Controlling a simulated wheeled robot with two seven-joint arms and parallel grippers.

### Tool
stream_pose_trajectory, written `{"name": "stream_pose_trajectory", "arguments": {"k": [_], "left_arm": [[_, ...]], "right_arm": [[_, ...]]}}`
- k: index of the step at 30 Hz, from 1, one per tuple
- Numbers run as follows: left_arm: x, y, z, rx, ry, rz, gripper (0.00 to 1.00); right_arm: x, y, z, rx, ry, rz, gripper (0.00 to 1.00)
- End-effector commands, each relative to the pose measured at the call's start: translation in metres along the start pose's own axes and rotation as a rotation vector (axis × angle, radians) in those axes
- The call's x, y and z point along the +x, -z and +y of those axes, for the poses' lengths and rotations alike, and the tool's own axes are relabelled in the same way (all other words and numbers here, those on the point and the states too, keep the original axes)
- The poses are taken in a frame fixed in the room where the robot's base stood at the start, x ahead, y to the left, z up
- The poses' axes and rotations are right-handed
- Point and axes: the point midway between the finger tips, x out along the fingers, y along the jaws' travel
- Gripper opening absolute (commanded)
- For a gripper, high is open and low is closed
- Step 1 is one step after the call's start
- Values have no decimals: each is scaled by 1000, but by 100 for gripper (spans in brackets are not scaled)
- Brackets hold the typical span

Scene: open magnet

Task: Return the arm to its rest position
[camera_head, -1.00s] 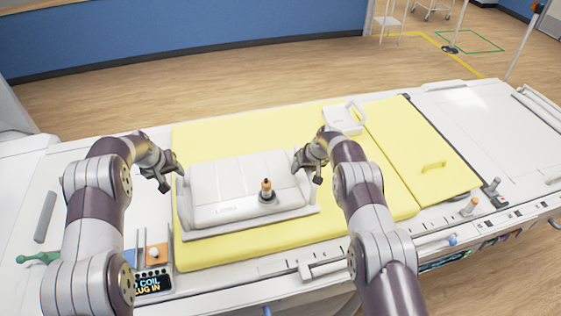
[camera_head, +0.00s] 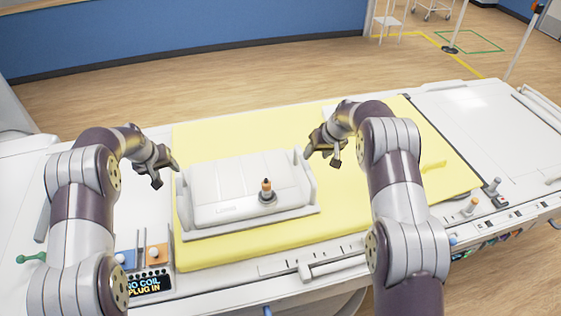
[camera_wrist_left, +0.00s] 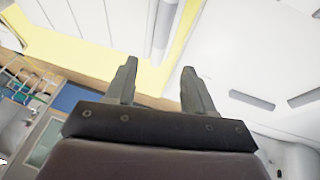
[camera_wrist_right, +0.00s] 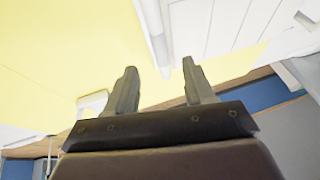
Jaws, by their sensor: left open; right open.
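My left gripper (camera_head: 166,171) is open and empty, above the left edge of the yellow pad and apart from the white coil. Its two spread fingers (camera_wrist_left: 158,88) show in the left wrist view with nothing between them. My right gripper (camera_head: 322,160) is open and empty, just right of the coil. Its spread fingers (camera_wrist_right: 160,88) also show in the right wrist view with nothing between them. The white coil (camera_head: 235,185) lies flat on the yellow pad (camera_head: 225,252), with a plug with an orange-brown top (camera_head: 267,190) standing on its front right part.
The white patient table (camera_head: 470,115) runs across the view. A panel with a display (camera_head: 146,285) and an orange square (camera_head: 156,253) is at the front left. A green item (camera_head: 32,257) lies at the far left. Knobs (camera_head: 470,206) stand along the right front edge.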

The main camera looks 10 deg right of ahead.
Motion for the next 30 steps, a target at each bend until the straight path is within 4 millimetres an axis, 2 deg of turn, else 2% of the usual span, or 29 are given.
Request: {"name": "stream_pose_trajectory", "arguments": {"k": [11,14,17,20,27,30], "left_arm": [[0,0,0,0,0,0,53],[1,0,-2,-21,7,4,53],[13,-44,-12,-45,42,-88,53],[-1,-109,-16,-42,90,-194,53],[-81,-287,-11,76,163,-352,53],[-105,-340,-10,137,168,-359,53]], "right_arm": [[0,0,0,1,0,0,53],[1,0,3,52,-12,7,53],[16,-44,9,130,-46,-85,53],[6,-110,2,190,-103,-190,53],[-68,-287,-45,152,-207,-335,53],[-90,-342,-59,87,-216,-340,53]]}}
